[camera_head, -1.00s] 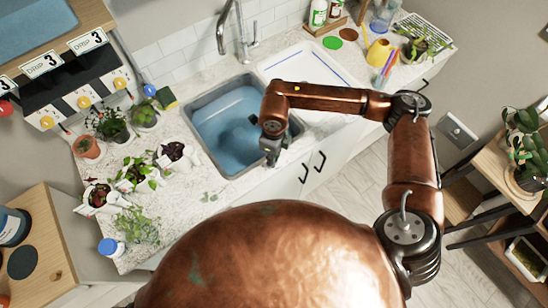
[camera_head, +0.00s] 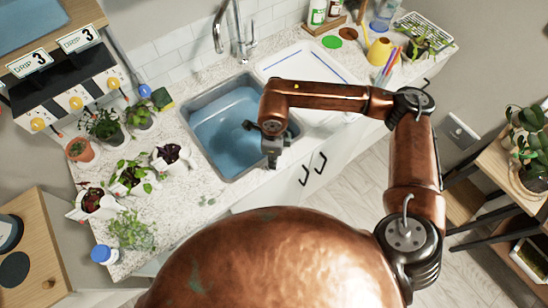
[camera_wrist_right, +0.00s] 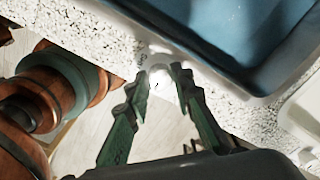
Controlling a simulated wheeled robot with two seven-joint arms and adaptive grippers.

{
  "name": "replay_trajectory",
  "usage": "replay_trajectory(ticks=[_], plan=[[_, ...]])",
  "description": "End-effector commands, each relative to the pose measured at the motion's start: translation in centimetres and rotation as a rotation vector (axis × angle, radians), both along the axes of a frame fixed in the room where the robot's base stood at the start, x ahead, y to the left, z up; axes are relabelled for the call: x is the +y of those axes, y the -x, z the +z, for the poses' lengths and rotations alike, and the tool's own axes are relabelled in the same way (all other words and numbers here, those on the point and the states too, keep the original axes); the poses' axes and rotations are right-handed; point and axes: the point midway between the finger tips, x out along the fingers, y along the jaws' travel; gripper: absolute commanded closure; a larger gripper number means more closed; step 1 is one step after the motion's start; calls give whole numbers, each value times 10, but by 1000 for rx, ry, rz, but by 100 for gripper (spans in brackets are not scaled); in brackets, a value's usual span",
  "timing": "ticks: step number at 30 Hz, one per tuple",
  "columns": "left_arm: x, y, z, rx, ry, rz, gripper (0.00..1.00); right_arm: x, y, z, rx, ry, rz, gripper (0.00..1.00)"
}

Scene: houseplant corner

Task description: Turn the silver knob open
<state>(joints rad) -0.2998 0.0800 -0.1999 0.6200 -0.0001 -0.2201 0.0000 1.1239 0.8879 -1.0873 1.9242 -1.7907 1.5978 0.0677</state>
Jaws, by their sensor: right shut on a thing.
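In the right wrist view, a pale, shiny round piece, which looks like the silver knob (camera_wrist_right: 160,78), sits at the counter's front edge below the blue sink. The two green fingers of my right gripper (camera_wrist_right: 162,72) are on either side of it, closed on it. In the head view my right gripper (camera_head: 271,160) points down at the front edge of the sink, and the knob is hidden there. Which way the knob is turned I cannot tell. My left gripper is not in view.
The blue sink (camera_head: 212,143) lies just behind my gripper, with a metal faucet (camera_head: 240,42) beyond. Several potted plants stand on the counter at the left. A white drainer tray (camera_head: 300,63) is right of the sink. Cabinet doors with black handles (camera_head: 320,163) are below.

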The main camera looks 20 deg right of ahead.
Motion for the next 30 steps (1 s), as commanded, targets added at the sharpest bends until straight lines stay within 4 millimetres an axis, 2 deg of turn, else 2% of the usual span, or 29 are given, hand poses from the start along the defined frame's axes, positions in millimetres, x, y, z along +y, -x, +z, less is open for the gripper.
replay_trajectory(ticks=[2,3,9,20,25,30], plan=[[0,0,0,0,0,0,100,-2,-2,1,-4,3,-2,100],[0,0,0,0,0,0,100,-1,-2,1,-4,3,-2,76],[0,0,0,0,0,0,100,-1,-1,0,-2,2,-2,62],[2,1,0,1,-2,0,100,0,-1,4,-2,1,-1,61],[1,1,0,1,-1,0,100,0,-2,28,-4,0,1,61],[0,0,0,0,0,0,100,0,-2,65,-6,2,0,61]])
